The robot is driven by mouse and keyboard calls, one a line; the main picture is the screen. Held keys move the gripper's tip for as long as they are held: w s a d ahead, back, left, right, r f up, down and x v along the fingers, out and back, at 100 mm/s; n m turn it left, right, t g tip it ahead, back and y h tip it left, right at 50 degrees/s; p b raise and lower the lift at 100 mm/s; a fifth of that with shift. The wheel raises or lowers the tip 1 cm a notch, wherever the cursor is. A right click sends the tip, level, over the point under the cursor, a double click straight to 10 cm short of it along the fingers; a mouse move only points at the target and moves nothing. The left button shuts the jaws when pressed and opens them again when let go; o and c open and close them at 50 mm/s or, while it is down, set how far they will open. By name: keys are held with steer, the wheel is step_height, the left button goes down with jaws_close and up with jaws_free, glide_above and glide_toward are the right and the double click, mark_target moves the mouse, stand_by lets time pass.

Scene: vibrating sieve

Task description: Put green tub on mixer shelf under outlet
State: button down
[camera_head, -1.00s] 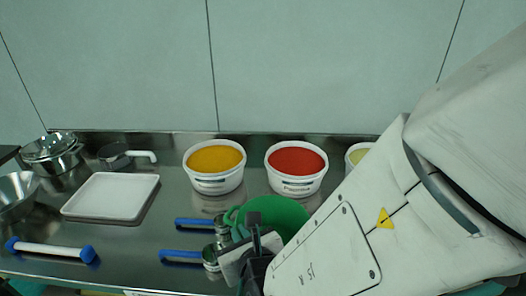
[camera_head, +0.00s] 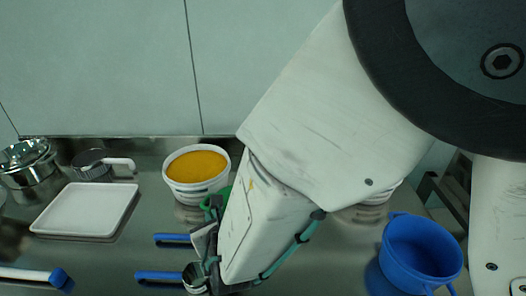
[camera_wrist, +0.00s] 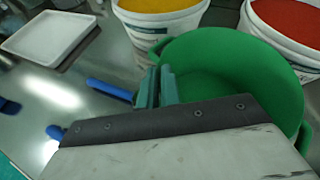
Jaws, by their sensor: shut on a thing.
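The green tub (camera_wrist: 225,65) fills the right middle of the wrist view, with its empty inside showing. My gripper (camera_wrist: 157,88) is shut on the tub's left rim in that view. In the head view my gripper (camera_head: 207,235) is low in the middle, and my arm covers nearly all of the green tub (camera_head: 224,196); only a sliver of green shows. The mixer shelf and its outlet are not recognisable in either view.
A tub of yellow powder (camera_head: 196,168) and a tub of red powder (camera_wrist: 288,28) stand behind the green tub. A blue tub (camera_head: 420,250) is at the right. Blue-handled scoops (camera_head: 170,240) and a white tray (camera_head: 85,210) lie to the left.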

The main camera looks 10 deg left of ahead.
steer(key=c, duration=1.6)
jaws_free()
steer(key=shift+f, duration=0.1)
